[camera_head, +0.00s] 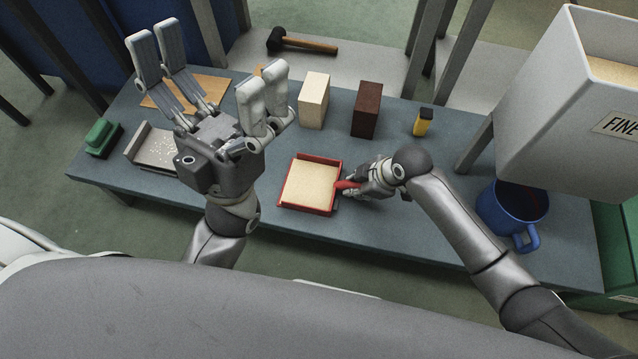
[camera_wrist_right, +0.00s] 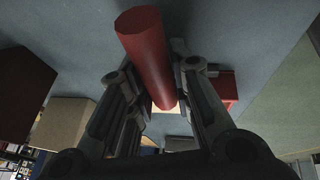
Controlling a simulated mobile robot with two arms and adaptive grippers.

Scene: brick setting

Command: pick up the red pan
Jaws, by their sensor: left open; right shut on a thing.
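The red pan (camera_head: 309,184) is a shallow square tray with red walls and a flat, pale tan content inside. It sits on the blue-grey table, with its red handle pointing right. My right gripper (camera_head: 358,182) is at the pan's right side, shut on the handle. In the right wrist view the red handle (camera_wrist_right: 148,55) lies between the two fingers of my right gripper (camera_wrist_right: 165,100), and part of the pan's red wall (camera_wrist_right: 226,88) shows behind a finger. My left gripper (camera_head: 213,82) is open and empty, fingers raised, over the table's left part.
A cream block (camera_head: 313,101), a dark brown block (camera_head: 366,110) and a yellow-black item (camera_head: 423,122) stand behind the pan. A blue mug (camera_head: 512,208) and a white bin (camera_head: 545,100) are at right. A green brush (camera_head: 103,138) and metal scoop (camera_head: 152,149) are at left.

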